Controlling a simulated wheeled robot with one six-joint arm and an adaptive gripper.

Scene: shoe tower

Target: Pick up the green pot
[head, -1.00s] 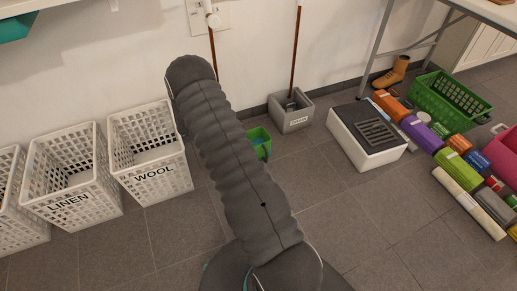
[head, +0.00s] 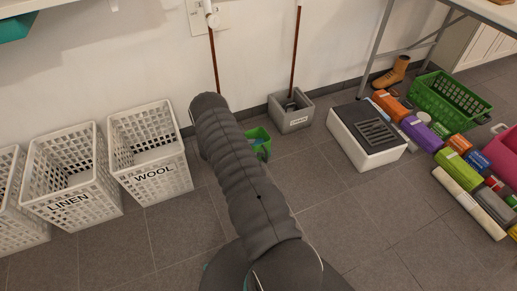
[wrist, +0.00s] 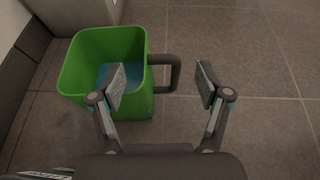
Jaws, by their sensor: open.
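The green pot (wrist: 82,68) stands upright on the grey floor in the wrist view, with a dark handle (wrist: 168,72) on its right side and something blue inside. My gripper (wrist: 162,84) is open. Its left finger overlaps the pot's right side in the picture, and its right finger is to the right of the handle, so the handle shows between the fingers. I cannot tell how far above the handle they are. In the head view, the pot (head: 261,140) shows beside my arm, partly hidden by it, and my gripper is hidden.
A grey box (head: 291,121) with a brown pole stands behind the pot near the wall. A white basket labelled WOOL (head: 151,181) is at left, beside the LINEN basket (head: 73,205). A white box with a dark grate (head: 358,153) is at right. Floor in front is clear.

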